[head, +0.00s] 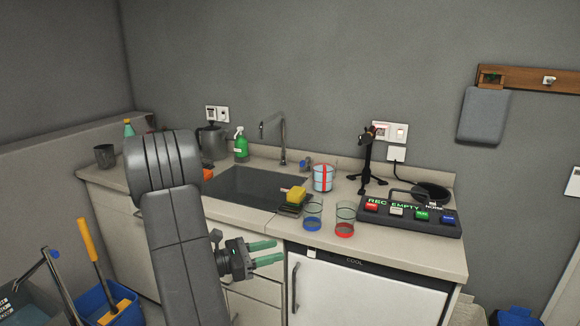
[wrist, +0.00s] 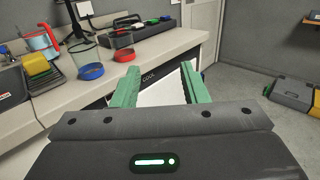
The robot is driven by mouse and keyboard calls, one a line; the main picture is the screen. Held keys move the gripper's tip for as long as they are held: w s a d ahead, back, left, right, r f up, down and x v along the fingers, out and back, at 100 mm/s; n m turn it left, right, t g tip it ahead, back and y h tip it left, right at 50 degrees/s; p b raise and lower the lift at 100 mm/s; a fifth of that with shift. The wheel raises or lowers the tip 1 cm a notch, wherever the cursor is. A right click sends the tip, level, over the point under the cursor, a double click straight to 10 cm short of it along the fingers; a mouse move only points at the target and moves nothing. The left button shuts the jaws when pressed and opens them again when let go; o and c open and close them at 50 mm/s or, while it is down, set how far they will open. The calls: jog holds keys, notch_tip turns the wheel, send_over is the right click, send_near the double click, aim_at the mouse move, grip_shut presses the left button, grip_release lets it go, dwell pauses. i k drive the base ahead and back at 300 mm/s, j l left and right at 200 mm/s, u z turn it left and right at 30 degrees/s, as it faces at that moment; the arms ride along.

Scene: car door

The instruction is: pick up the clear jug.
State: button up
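A clear, bluish jug (head: 323,178) with a red vertical strip, perhaps its handle, stands upright on the counter right of the sink. It also shows at the upper left of the wrist view (wrist: 40,42). My gripper (head: 283,251) is in front of the cabinets, below the counter top, and apart from the jug. In the wrist view its two green fingers (wrist: 160,82) are spread with nothing between them.
Clear tumblers with a blue base (head: 313,214) and a red base (head: 345,219) stand in front of the jug. A yellow sponge (head: 296,194) sits by the sink (head: 250,185). A button panel (head: 410,213) and a black stand (head: 366,165) are to the right.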

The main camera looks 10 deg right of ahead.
aim_at(324, 168)
jog(key=i+j+z, duration=0.25)
jog(key=i, duration=0.3)
jog(key=i+j+z, duration=0.25)
jog(key=i, duration=0.35)
jog(key=i+j+z, duration=0.3)
jog(key=i, duration=0.25)
